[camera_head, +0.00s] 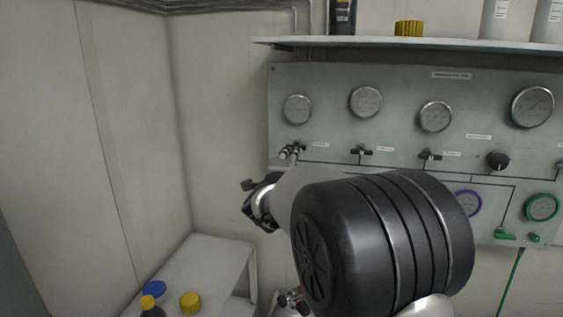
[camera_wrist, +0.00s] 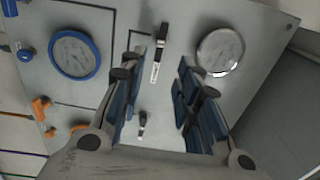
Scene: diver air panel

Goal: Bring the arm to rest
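My arm reaches across the front of the grey panel (camera_head: 330,85) in the head view, its large black joint hiding the panel's lower middle. My gripper (camera_head: 262,203) shows small and partly hidden beyond the arm, near the panel's left edge. In the wrist view my gripper (camera_wrist: 163,68) has its two blue-padded fingers spread apart, with nothing held between them. The panel's grey face (camera_wrist: 185,20) lies beyond the fingers. A black-handled valve (camera_wrist: 160,45) shows in the gap, apparently apart from both fingers. A smaller valve (camera_wrist: 142,124) shows lower in the gap.
Several gauges, such as a round gauge (camera_head: 366,102), sit on the panel. A shelf (camera_head: 400,45) runs above it. A side table (camera_head: 220,255) at lower left holds a yellow cap (camera_head: 190,302), a blue cap (camera_head: 154,289) and a bottle (camera_head: 150,308). Open space lies left of my gripper.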

